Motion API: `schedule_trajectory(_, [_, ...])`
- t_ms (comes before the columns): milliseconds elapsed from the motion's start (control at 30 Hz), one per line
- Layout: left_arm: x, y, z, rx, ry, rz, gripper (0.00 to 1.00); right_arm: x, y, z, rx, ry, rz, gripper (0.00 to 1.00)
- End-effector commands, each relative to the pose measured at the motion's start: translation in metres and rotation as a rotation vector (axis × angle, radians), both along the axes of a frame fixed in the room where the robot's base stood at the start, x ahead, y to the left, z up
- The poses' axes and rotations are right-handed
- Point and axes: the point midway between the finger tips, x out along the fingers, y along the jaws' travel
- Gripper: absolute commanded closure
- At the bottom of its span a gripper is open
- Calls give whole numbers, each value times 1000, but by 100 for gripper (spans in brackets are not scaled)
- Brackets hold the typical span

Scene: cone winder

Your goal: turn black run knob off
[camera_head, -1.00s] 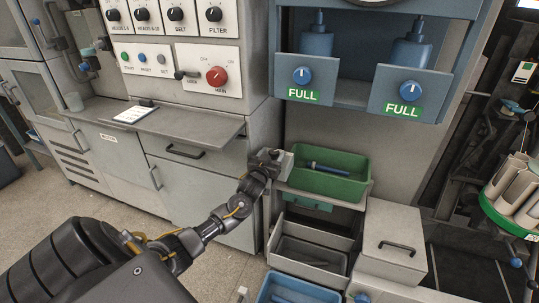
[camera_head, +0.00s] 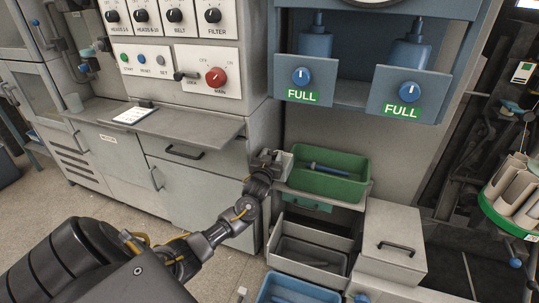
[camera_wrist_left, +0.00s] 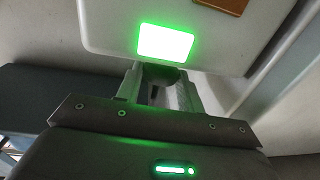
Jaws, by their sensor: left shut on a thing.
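My left gripper (camera_head: 270,158) is at a small light grey box (camera_head: 284,163) beside the green tray, at the right end of the cabinet. In the left wrist view the gripper (camera_wrist_left: 157,88) has its fingers close together on a small dark piece under a pale panel (camera_wrist_left: 215,45) with a bright green lit rectangle (camera_wrist_left: 165,42). The dark piece looks like the black run knob, but the fingers hide most of it and its pointer direction cannot be read. My right gripper is not in view.
A green tray (camera_head: 347,183) holding a blue item is just right of the gripper. Grey and blue bins (camera_head: 285,291) stand below. The control panel has several black knobs (camera_head: 174,15) and a red main knob (camera_head: 215,78). The cabinet shelf (camera_head: 190,124) juts out at left.

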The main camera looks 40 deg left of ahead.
Motion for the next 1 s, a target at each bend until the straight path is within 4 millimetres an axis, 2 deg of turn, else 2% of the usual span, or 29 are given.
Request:
schedule_trajectory(267, [2,-4,-3,-10,7,218,85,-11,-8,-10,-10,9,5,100])
schedule_trajectory(467, [4,-7,-6,-7,8,396,85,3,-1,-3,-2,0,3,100])
schedule_trajectory(800, [6,-7,-6,-3,7,598,85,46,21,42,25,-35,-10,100])
schedule_trajectory(1000, [6,-7,-6,-1,7,668,85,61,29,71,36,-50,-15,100])
